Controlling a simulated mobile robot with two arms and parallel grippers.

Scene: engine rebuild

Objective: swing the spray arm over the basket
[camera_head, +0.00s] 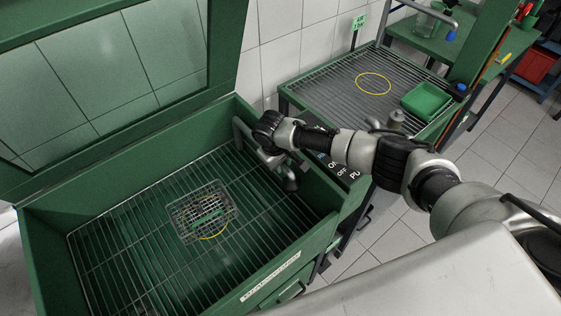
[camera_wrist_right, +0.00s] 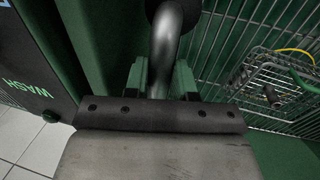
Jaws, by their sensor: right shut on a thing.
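The spray arm (camera_head: 241,130) is a grey bent pipe at the right back wall of the green wash tank. Its lower end lies to the right of the basket, not above it. My right gripper (camera_head: 277,160) is shut on the pipe. In the right wrist view the spray arm (camera_wrist_right: 168,45) runs up between the green fingers of the gripper (camera_wrist_right: 162,80). The wire basket (camera_head: 175,209) stands on the tank's grate with small parts inside. The basket (camera_wrist_right: 262,82) also shows at the right of the wrist view. My left gripper is out of view.
The tank's big green lid (camera_head: 110,125) stands open at the back left. A yellow ring (camera_head: 214,234) shows at the basket's front edge. A slatted bench (camera_head: 330,85) with a green tray (camera_head: 427,100) stands behind my right arm. The grate left of the basket is clear.

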